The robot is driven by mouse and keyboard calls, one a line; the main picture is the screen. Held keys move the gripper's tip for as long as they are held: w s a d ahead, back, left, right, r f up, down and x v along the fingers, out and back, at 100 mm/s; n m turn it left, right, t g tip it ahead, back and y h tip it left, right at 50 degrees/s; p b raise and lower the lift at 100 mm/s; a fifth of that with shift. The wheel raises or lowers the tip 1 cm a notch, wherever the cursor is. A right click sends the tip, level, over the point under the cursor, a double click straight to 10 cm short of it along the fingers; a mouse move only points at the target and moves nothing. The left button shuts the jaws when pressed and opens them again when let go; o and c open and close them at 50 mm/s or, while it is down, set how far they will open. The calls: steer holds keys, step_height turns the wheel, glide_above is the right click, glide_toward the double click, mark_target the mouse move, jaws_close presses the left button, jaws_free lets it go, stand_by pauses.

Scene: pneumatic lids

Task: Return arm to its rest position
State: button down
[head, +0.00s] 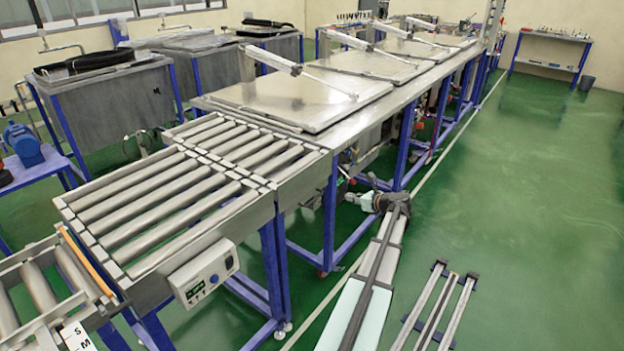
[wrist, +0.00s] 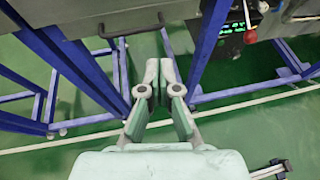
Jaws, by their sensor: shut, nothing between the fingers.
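My gripper (wrist: 160,78) shows in the wrist view, its two grey fingers close together with nothing between them. It points toward the blue legs of the line's frame (wrist: 205,45), with green floor below. In the head view my arm (head: 370,270) is low beside the line, stretched away from the camera along its right side.
A roller conveyor (head: 185,195) with a control box (head: 204,273) stands at the line's near end. Floor rails (head: 435,305) lie right of my arm. A workbench (head: 550,55) and bin (head: 587,83) stand far right. The green floor (head: 530,200) is open on the right.

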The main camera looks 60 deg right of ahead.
steer(key=w+a+f+n+g+y, duration=0.35)
steer(key=a+f+n, duration=0.55)
steer(key=a, duration=0.6)
steer(key=w+a+f+n+g+y, duration=0.2)
steer(key=w+a+f+n+g, duration=0.15)
steer(key=a+f+n, duration=0.7)
steer(key=w+a+f+n+g+y, duration=0.35)
steer(key=a+f+n, duration=0.45)
steer(key=a, duration=1.1)
steer(key=s+a+f+n+g+h, duration=0.1)
steer(key=s+a+f+n+g, duration=0.15)
steer(key=a, duration=0.65)
steer(key=s+a+f+n+g, duration=0.2)
steer(key=a+f, duration=0.2)
steer(key=a, duration=0.5)
steer(key=s+a+f+n+g+h, duration=0.3)
steer(key=s+a+n, duration=0.5)
steer(key=s+a, duration=0.4)
steer(key=a+g, duration=0.1)
steer(key=a, duration=0.3)
steer(key=shift+a, duration=0.2)
steer(key=shift+f, duration=0.1)
